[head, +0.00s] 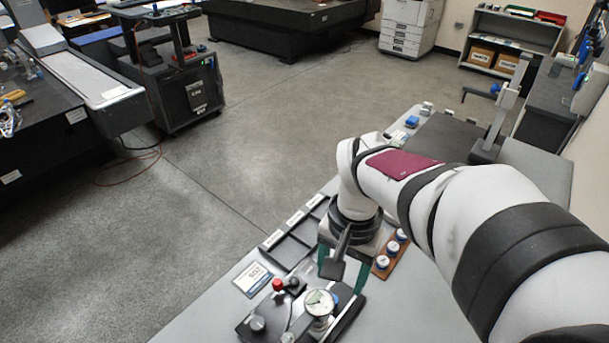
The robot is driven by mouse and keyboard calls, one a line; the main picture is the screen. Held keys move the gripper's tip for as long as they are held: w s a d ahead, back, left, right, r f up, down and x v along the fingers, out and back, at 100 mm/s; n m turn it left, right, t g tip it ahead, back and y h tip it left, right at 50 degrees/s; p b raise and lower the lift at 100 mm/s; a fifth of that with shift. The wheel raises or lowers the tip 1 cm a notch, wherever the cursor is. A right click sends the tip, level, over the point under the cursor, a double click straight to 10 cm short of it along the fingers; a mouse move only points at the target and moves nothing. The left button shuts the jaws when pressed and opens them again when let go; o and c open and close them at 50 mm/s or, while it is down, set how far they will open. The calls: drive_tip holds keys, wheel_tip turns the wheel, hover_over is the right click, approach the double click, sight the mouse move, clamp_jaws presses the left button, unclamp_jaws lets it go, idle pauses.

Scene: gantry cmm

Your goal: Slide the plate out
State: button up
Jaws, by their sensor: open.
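My gripper (342,272) hangs over the bench at the lower middle of the head view, pointing down. Its two green fingers are apart, one on each side of a dark, paddle-like piece (333,267). I cannot tell whether the fingers touch that piece. Just in front is a dark fixture (257,324) with a round white dial gauge (320,303), a red knob (278,284) and a black knob. I cannot clearly make out the plate; my arm and the gauge hide part of the fixture.
A black divided tray (291,248) with white labels and a blue-and-white card (253,279) lie left of my gripper. A brown rack (382,265) with several white round pieces stands close on the right. The light grey bench (205,321) is bare along its front left edge.

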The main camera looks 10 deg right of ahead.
drive_tip(key=w+f, duration=0.2)
drive_tip(key=w, duration=0.3)
drive_tip(key=f, duration=1.5)
drive_tip(key=shift+w+d+f, duration=0.1)
drive_tip(key=shift+d+f, duration=0.25)
drive_tip(key=shift+f, duration=0.05)
clamp_jaws()
